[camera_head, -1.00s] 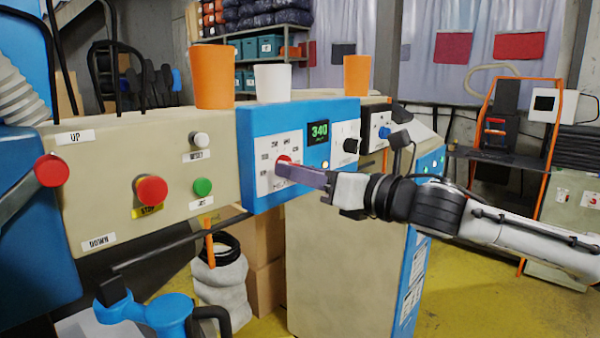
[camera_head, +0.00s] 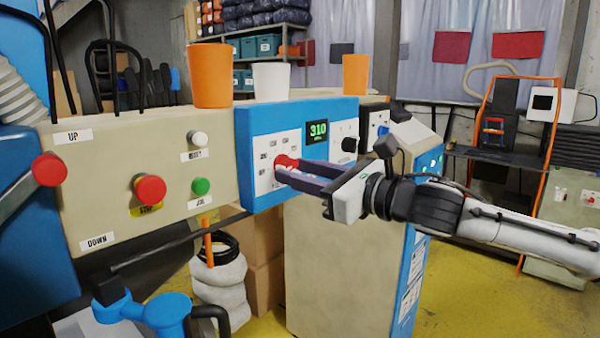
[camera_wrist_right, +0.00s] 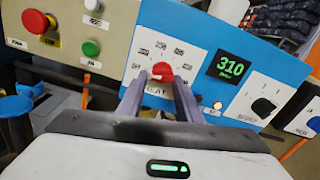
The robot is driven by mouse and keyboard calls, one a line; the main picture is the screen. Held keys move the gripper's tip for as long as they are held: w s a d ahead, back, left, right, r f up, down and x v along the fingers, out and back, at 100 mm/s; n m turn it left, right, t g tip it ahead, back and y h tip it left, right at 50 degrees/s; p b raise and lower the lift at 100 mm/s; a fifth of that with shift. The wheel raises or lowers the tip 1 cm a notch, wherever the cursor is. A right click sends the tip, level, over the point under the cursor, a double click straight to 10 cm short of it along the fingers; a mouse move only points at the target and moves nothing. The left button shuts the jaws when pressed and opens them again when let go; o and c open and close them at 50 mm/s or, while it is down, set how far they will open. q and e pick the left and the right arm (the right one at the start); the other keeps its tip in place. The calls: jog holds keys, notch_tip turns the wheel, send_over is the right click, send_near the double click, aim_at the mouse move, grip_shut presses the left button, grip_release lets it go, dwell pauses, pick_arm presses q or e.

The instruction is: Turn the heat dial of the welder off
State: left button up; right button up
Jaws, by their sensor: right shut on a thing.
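The welder's blue control panel (camera_head: 243,150) faces me, with a white dial plate. The red heat dial (camera_head: 287,162) is on that plate, ringed by printed marks. It also shows in the right wrist view (camera_wrist_right: 162,72) at the tips of my fingers. The green display (camera_head: 317,131) reads 310. My right gripper (camera_head: 284,172) comes in from the right, its purple-grey fingers shut on the heat dial, one on each side. The dial's lower part and its label are partly hidden by the fingers. My left gripper is not in view.
A black knob (camera_head: 349,144) is right of the display. The beige panel (camera_head: 110,190) at left has a red stop button (camera_head: 150,189) and a green button (camera_head: 201,186). Orange (camera_head: 211,75) and white (camera_head: 271,82) cups stand on top.

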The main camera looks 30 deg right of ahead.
jog(key=shift+r, duration=0.1)
jog(key=o, duration=1)
jog(key=shift+o, duration=0.2)
jog(key=b+v, duration=0.3)
jog(key=v, duration=0.7)
jog(key=shift+s+d, duration=0.1)
